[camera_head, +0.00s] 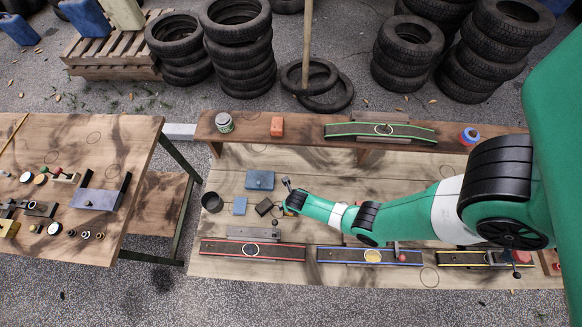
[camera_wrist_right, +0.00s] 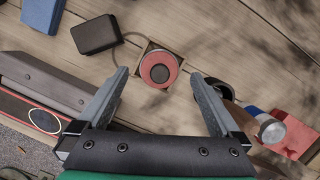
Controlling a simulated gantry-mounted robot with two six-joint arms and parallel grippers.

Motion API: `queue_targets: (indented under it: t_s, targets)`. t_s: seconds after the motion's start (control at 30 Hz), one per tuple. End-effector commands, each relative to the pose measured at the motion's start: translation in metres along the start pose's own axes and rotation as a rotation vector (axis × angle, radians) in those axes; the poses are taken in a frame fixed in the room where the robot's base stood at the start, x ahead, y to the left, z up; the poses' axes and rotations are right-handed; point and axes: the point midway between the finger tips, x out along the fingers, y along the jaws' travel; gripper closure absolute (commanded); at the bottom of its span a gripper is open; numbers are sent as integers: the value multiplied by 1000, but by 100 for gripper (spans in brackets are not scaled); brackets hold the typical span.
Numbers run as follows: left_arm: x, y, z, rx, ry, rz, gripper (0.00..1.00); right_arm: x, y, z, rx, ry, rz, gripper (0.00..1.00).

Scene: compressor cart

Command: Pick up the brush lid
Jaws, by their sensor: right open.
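In the right wrist view a round red piece with a dark centre (camera_wrist_right: 158,68) sits in a small square recess or frame on the wooden boards. It may be the brush lid, but I cannot tell for sure. My right gripper (camera_wrist_right: 158,76) is open and empty, with its two fingers to either side of this piece in the picture. In the head view my right gripper (camera_head: 289,188) is over the low wooden platform, partly hidden by its own arm. The round piece cannot be made out there. My left gripper is not in view.
A black box (camera_wrist_right: 96,34) and a blue box (camera_wrist_right: 42,14) lie left of the round piece. A cylinder (camera_wrist_right: 268,128) and red block (camera_wrist_right: 290,135) are at right. Belt-like strips (camera_head: 252,250) line the platform's front. A table (camera_head: 110,140) with small parts stands left.

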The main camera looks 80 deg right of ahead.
Motion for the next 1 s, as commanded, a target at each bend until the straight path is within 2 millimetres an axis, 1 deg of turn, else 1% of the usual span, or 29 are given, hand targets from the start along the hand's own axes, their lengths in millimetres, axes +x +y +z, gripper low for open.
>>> queue_targets:
  t_s: [0.03,0.1,0.33,0.37,0.5,0.77,0.8,0.83,1.0]
  targets:
    - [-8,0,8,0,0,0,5,14,0,-1,1,1,-1,0]
    - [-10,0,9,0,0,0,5,19,0,-1,1,0,-1,0]
    - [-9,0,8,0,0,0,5,18,0,0,0,-1,1,0]
    - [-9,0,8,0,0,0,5,18,0,0,0,-1,1,4]
    - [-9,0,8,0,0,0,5,18,0,0,0,0,0,29]
    - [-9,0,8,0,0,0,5,18,0,0,-1,0,0,76]
    - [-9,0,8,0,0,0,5,18,0,0,-1,0,0,83]
    - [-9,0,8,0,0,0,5,18,0,0,-1,0,0,88]
    - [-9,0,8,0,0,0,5,18,0,0,-1,-1,0,88]
